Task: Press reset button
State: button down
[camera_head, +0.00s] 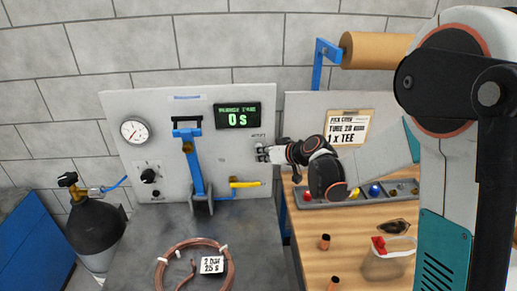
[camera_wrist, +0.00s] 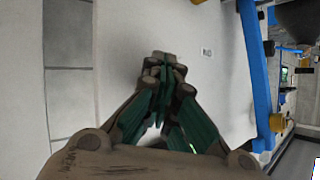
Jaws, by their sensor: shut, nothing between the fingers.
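My gripper (camera_head: 263,153) is at the right edge of the white panel (camera_head: 222,170), with its fingertips at or very near the panel face. A small label (camera_head: 258,136) sits just above the fingertips; its text is too small to read surely. I cannot make out the reset button itself; the fingertips may cover it. In the wrist view my gripper's fingers (camera_wrist: 165,68) are together with nothing between them, pointing at the white panel (camera_wrist: 120,60). A small label (camera_wrist: 207,51) shows to their right. Contact with the panel cannot be told.
The display (camera_head: 237,116) reads 0 s. A blue clamp lever (camera_head: 196,165), a yellow-handled valve (camera_head: 245,184), a gauge (camera_head: 134,130) and a black knob (camera_head: 147,175) are on the panel. A copper coil (camera_head: 230,265) lies below. A wooden bench (camera_head: 310,270) with parts stands right.

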jog(key=shift+s, duration=0.95)
jog(key=shift+s, duration=0.1)
jog(key=s, duration=0.4)
jog(key=shift+s+b, duration=0.35)
jog(key=shift+s, duration=0.05)
dwell(0.3)
jog(key=s+d+r+m+g+h, duration=0.1)
jog(key=s+d, duration=0.3)
jog(key=s, duration=0.6)
jog(key=s+d+r+m+g+h+b, duration=0.1)
jog(key=s+d+h, duration=0.3)
jog(key=s, duration=0.6)
jog(key=s+d+m+h+b, duration=0.1)
jog(key=s+d+m+h, duration=0.1)
jog(key=s+d, duration=0.3)
jog(key=s+m, duration=0.1)
jog(key=s, duration=0.3)
jog(key=shift+s+r+g+h, duration=0.3)
jog(key=shift+s+r+g, duration=0.1)
